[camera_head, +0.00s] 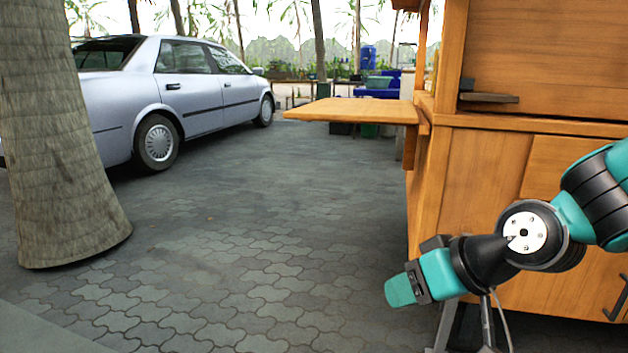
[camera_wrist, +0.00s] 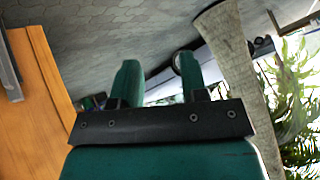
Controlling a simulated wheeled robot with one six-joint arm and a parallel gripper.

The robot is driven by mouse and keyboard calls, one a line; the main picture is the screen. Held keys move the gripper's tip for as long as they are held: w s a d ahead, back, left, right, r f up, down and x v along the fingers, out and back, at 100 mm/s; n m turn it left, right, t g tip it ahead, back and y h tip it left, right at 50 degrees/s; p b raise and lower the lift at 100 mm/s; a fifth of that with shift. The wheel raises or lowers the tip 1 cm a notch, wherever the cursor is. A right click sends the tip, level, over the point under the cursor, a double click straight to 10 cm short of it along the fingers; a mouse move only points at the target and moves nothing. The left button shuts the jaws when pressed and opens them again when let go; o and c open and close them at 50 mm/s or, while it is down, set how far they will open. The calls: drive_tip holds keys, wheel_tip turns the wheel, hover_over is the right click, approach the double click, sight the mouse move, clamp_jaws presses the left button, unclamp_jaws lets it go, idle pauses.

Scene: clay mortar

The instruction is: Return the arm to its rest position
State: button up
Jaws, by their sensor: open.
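My teal and black arm reaches in from the right edge of the head view, in front of the wooden stall. It is bent, and my gripper (camera_head: 402,290) points to the left and slightly down over the paving. In the wrist view my gripper (camera_wrist: 160,80) shows two teal fingers standing apart with a clear gap. The gripper is open and nothing is between the fingers. In the head view the fingers overlap, so their gap is hidden there.
The wooden stall (camera_head: 485,185) stands close behind my arm, with a side shelf (camera_head: 355,110) jutting left. A palm trunk (camera_head: 55,140) stands at left, before a silver car (camera_head: 190,85). The grey paving (camera_head: 255,240) between is clear. Blue bins (camera_head: 375,92) stand farther back.

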drive_tip(key=s+d+r+n+g+h+p, duration=0.1)
drive_tip(key=s+r+g+p, duration=0.2)
drive_tip(key=s, duration=0.4)
drive_tip(key=s+r+n+g+h+p, duration=0.1)
drive_tip(key=s+r+g, duration=0.1)
drive_tip(key=s+r, duration=0.5)
wheel_tip(320, 180, up, 36)
drive_tip(key=s+p, duration=0.1)
drive_tip(key=p, duration=3.6)
drive_tip(key=shift+s+d+r+g+p, duration=0.15)
drive_tip(key=shift+s+d+g+p, duration=0.1)
drive_tip(key=shift+g+p, duration=0.05)
